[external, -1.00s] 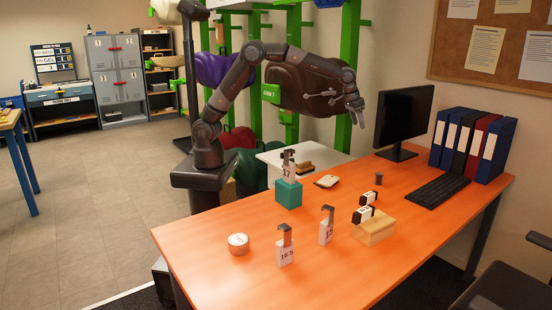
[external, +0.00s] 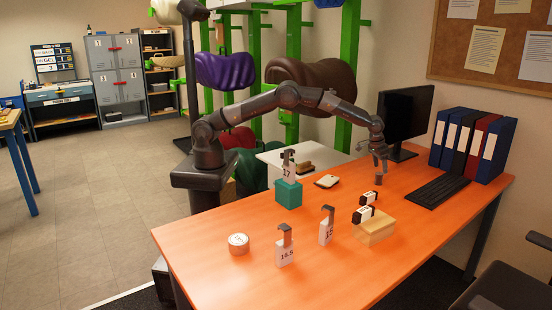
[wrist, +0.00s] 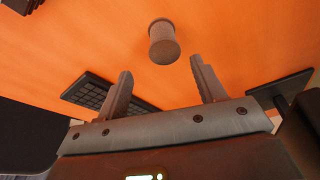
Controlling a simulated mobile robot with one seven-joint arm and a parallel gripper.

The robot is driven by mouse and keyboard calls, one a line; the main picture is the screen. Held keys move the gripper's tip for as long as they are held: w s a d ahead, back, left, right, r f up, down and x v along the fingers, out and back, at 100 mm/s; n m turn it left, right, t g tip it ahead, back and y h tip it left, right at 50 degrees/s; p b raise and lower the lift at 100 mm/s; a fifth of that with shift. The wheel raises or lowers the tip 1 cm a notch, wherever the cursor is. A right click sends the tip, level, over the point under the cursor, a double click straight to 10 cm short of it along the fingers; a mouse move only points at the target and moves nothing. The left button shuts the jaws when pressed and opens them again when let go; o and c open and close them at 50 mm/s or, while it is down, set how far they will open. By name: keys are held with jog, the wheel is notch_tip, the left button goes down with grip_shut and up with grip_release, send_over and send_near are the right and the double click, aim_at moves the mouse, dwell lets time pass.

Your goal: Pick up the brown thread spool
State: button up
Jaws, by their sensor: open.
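The brown thread spool (wrist: 164,43) stands on the orange table; in the wrist view it looks grey-brown, with its round top facing me. In the external view the spool (external: 379,181) is small and dark, near the back of the table in front of the monitor. My gripper (external: 379,166) points down just above it. In the wrist view my gripper (wrist: 160,66) is open, with its two fingers apart and nothing between them; the spool appears just beyond the fingertips, roughly centred between them.
The black keyboard (external: 438,190) lies right of the spool, with the monitor (external: 404,118) behind. A wooden block (external: 375,231) with black-and-white tagged pieces stands in front. A white-topped item (external: 327,181) and a teal block (external: 288,195) are to the left.

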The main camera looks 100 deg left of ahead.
aim_at(379, 174)
jog(key=x, duration=0.5)
jog(key=s+x, duration=0.1)
jog(key=x, duration=0.1)
jog(key=shift+a+f, duration=0.25)
jog(key=shift+a, duration=0.05)
jog(key=c, duration=1.1)
